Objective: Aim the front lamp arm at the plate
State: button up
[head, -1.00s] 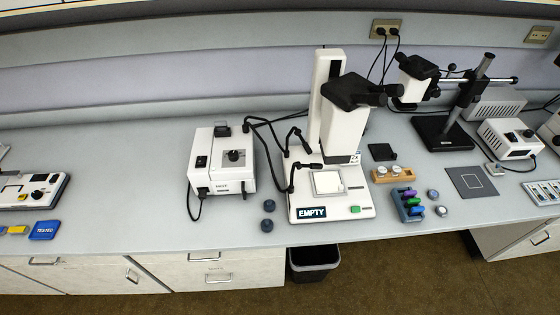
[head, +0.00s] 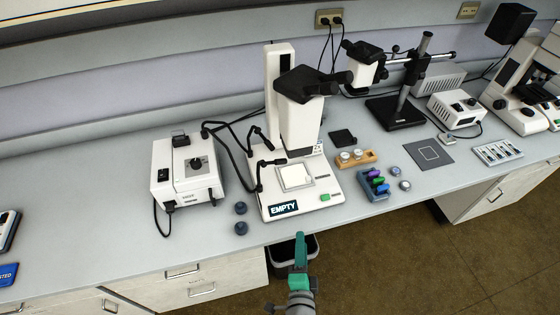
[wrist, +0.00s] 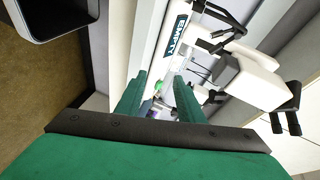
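The microscope (head: 298,122) stands mid-bench with a pale square plate (head: 295,177) on its white base, above an "EMPTY" sign (head: 283,208). The front lamp arm (head: 259,176) is a black gooseneck that rises beside the base's left edge, its head bent right toward the plate's back-left side. I cannot tell exactly where it aims. A second black lamp arm (head: 256,134) is behind it. My green gripper (head: 300,240) is in front of the bench edge, apart from the lamp arms. In the wrist view its fingers (wrist: 160,92) are spread with nothing held.
A white lamp box (head: 186,174) stands left of the microscope. A blue rack (head: 374,185) and a wooden block (head: 357,158) are to the right. A bin (head: 285,254) is below the bench.

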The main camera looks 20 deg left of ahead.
aim_at(280, 161)
jog(key=w+a+r, duration=0.1)
jog(key=w, duration=0.1)
jog(key=w+a+r+m+y, duration=0.1)
jog(key=w, duration=0.1)
jog(key=w+a+r+y, duration=0.1)
jog(key=w, duration=0.1)
jog(key=shift+w+a+r+m, duration=0.1)
jog(key=shift+w+r+m, duration=0.1)
jog(key=shift+m, duration=0.1)
jog(key=w+a+r+y, duration=0.1)
jog(key=w+a+r, duration=0.1)
jog(key=w, duration=0.3)
jog(key=w+a+r+m+y, duration=0.1)
jog(key=w+a+r, duration=0.1)
jog(key=w+a, duration=0.3)
jog(key=w+a+r+y, duration=0.2)
jog(key=w+a, duration=0.1)
jog(key=w, duration=0.2)
jog(key=shift+w+a+r, duration=0.1)
jog(key=shift+a+r, duration=0.2)
grip_shut()
